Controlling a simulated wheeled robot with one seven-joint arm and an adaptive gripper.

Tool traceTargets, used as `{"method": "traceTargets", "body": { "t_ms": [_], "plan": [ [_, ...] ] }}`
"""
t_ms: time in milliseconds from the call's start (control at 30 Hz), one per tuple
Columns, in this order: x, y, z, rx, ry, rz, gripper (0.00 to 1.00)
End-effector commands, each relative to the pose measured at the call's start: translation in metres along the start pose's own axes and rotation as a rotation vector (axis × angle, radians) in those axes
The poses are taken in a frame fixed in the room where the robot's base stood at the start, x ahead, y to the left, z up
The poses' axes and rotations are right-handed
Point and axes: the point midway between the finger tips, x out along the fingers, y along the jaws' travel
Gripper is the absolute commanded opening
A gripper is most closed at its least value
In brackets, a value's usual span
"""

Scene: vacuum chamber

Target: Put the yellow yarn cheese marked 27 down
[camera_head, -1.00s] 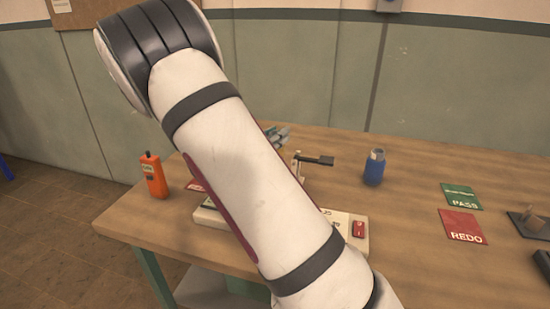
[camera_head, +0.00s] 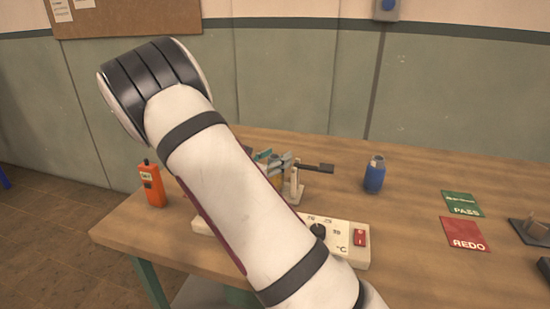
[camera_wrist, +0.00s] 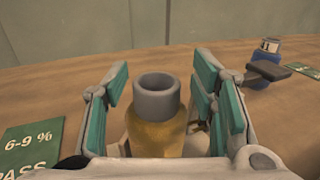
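The yellow yarn cheese (camera_wrist: 157,133), with a grey tube top (camera_wrist: 157,92), stands upright between the fingers of my gripper (camera_wrist: 160,105) in the wrist view. The fingers have teal pads, and a narrow gap shows between the pads and the cheese on both sides, so the gripper looks open around it. The lower end of the cheese is hidden, and its mark 27 does not show.
A white device (camera_head: 335,233) with a dial and red switch lies on the table (camera_head: 410,240), beside a post with a dark arm (camera_head: 317,168). An orange handheld meter (camera_head: 152,185), blue bottle (camera_head: 375,175), green PASS card (camera_head: 462,204) and red REDO card (camera_head: 465,234) stand or lie apart.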

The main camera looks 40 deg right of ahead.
Motion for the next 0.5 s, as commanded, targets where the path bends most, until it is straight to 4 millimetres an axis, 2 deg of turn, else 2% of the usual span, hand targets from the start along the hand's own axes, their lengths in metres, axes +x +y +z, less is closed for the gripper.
{"method": "traceTargets", "body": {
  "t_ms": [267, 367, 500],
  "plan": [
    [0.0, 0.0, 0.003, 0.001, 0.0, 0.0, 0.52],
    [-0.01, 0.001, 0.002, 0.001, 0.001, 0.002, 0.52],
    [-0.034, 0.001, 0.002, 0.0, 0.001, 0.004, 0.52]
  ]
}}
